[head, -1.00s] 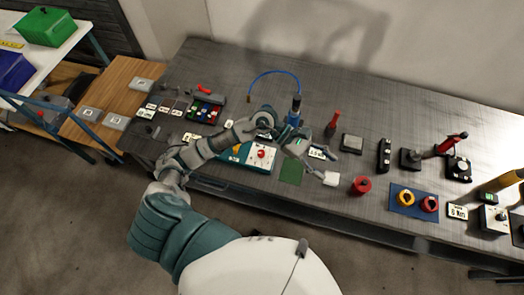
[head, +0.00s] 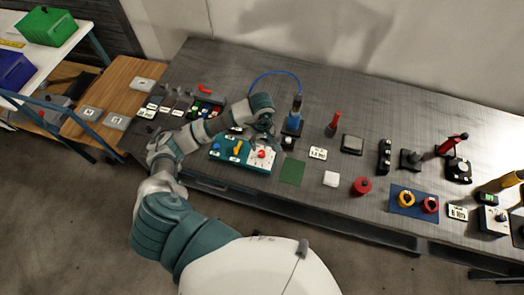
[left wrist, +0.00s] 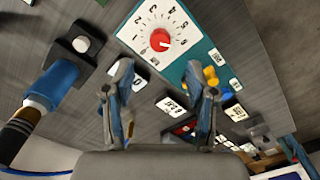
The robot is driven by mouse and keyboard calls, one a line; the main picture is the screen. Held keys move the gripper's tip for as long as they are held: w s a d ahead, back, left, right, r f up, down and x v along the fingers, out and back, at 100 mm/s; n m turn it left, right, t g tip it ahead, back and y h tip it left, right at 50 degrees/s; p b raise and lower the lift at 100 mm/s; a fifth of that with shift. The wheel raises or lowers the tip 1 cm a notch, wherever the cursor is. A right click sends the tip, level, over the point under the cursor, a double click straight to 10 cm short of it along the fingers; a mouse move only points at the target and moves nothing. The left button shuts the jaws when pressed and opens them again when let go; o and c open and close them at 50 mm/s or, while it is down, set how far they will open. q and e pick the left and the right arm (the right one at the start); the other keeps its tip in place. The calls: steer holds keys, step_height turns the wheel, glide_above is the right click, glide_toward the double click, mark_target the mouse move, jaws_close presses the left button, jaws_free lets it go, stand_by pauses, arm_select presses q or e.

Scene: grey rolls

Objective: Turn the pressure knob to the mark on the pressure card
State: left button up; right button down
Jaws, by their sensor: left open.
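The pressure knob (head: 262,154) is a small red knob on a white dial plate at the right end of a teal board (head: 225,157). In the left wrist view the knob (left wrist: 160,40) sits in a ring of numerals; its exact setting is hard to read. A white card (head: 318,153), possibly the pressure card, lies right of the board; its print is too small to read surely. My left gripper (head: 266,131) is just behind the knob, apart from it. In the left wrist view its fingers (left wrist: 160,98) are open and empty. My right gripper is not seen.
A blue device (head: 293,122) with a hose stands close right of the gripper. A blue knob and a yellow handle (head: 237,147) share the board.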

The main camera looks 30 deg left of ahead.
mark_target(262, 153)
arm_select(q)
step_height(262, 153, down, 8)
steer(key=shift+f, duration=0.1)
jaws_close()
